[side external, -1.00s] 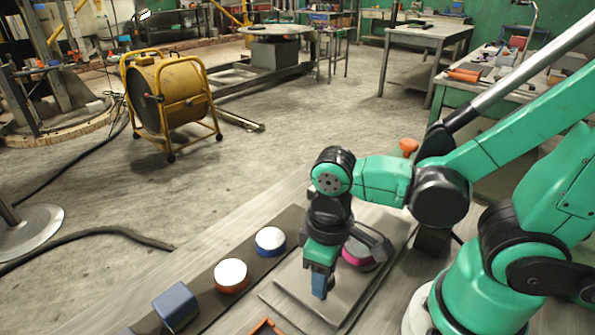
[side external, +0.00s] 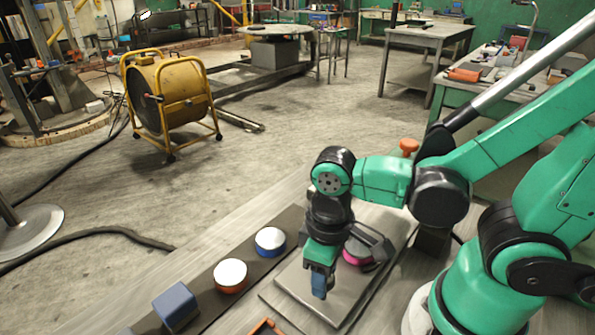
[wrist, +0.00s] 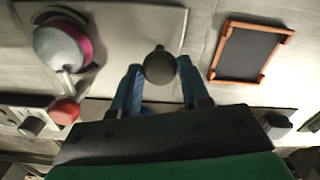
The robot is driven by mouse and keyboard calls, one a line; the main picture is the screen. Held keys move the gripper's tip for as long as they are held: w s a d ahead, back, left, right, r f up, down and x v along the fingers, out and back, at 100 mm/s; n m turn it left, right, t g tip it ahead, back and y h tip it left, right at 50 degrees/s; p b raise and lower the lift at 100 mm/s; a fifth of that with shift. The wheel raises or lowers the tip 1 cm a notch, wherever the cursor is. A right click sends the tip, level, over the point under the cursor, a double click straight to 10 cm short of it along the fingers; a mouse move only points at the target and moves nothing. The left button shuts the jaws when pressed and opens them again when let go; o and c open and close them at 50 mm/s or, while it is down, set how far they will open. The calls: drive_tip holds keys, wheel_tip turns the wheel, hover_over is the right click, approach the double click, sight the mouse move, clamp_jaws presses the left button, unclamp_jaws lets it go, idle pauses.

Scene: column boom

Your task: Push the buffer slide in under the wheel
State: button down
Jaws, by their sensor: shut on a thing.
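The wheel, with a magenta rim (side external: 358,256), sits under a dark grey housing on a grey plate (side external: 300,284), just right of my gripper in the side view. In the wrist view the wheel (wrist: 84,42) is at upper left. My gripper (side external: 320,286) points down at the plate. In the wrist view its blue fingers are shut on a dark round knob (wrist: 160,66). I cannot tell whether this knob belongs to the buffer slide; the fingers hide its lower part in the side view. The knob is apart from the wheel.
A dark strip beside the plate carries a white-topped blue puck (side external: 270,240), a white-topped orange puck (side external: 230,275) and a blue block (side external: 175,305). An orange-framed dark tray (wrist: 250,50) lies flat, clear of the fingers. A yellow drum fan (side external: 168,95) stands on the floor.

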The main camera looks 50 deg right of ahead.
sight(357, 248)
drive_tip(key=d, duration=0.9)
drive_tip(key=shift+w+d, duration=0.1)
drive_tip(key=shift+d, duration=0.2)
drive_tip(key=shift+c, duration=2.1)
unclamp_jaws()
drive_tip(key=shift+r, duration=2.8)
